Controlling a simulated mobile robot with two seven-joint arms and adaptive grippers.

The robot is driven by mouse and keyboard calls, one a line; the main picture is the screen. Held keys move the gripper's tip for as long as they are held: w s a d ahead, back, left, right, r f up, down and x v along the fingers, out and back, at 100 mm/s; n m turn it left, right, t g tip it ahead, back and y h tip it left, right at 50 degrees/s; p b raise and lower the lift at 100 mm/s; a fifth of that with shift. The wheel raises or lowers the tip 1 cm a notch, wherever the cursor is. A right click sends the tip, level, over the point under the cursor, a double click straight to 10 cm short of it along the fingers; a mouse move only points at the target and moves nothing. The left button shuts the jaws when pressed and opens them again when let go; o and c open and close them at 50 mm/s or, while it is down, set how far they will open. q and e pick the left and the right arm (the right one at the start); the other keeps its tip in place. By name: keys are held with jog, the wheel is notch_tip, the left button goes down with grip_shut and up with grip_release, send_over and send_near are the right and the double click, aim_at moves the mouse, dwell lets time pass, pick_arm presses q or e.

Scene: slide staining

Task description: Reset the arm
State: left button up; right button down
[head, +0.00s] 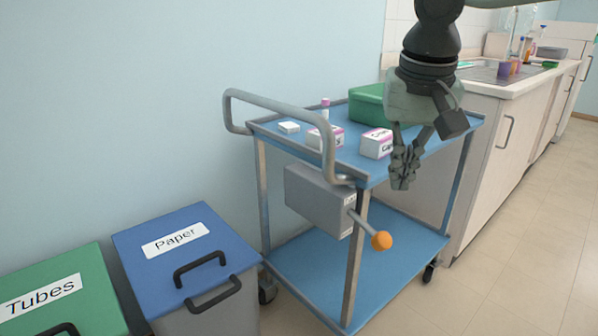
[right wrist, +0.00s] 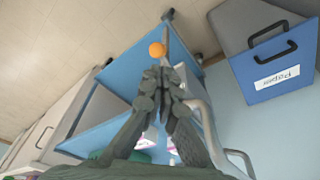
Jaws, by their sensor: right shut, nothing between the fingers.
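My right gripper (head: 404,170) hangs from the top in the head view, fingers pointing down, in front of the near edge of the blue trolley (head: 398,222). Its fingers are shut with nothing between them. In the right wrist view the shut fingertips (right wrist: 162,76) show in the middle, with the orange ball knob (right wrist: 157,50) just beyond them in the picture. In the head view this knob (head: 381,241) is on a rod from a grey box (head: 318,199) on the trolley's side, below and left of the gripper. My left gripper is not in view.
On the trolley top are a green box (head: 366,105), two small white-and-pink boxes (head: 376,144) (head: 325,138) and a small white item (head: 289,127). A blue Paper bin (head: 180,241) and green Tubes bin (head: 72,286) stand left. A counter (head: 500,82) runs right; floor there is clear.

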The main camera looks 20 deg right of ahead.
jog(key=shift+d, duration=0.1)
jog(key=w+d+f+n+t+p, duration=0.1)
jog(key=w+d+f+t+p, duration=0.1)
jog(key=d+f, duration=1.05)
jog(key=s+d+f+n, duration=0.1)
jog(key=s+d+f, duration=0.1)
jog(key=f, duration=0.5)
jog(key=s+d+f+n, duration=0.1)
jog(key=s+f, duration=0.1)
jog(key=f, duration=0.4)
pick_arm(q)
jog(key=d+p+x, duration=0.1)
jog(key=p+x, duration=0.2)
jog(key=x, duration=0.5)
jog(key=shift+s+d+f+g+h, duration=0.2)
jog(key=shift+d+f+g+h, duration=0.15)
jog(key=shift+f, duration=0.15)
pick_arm(e)
jog(key=s+a+f+n, duration=0.2)
jog(key=s+a+f, duration=0.4)
jog(key=a+f, duration=0.3)
jog(key=s+a+f+n+g, duration=0.1)
jog(key=s+a+f+n, duration=0.1)
jog(key=s+a+f, duration=0.4)
jog(key=a+f, duration=0.3)
jog(key=f, duration=0.2)
jog(key=shift+f, duration=0.25)
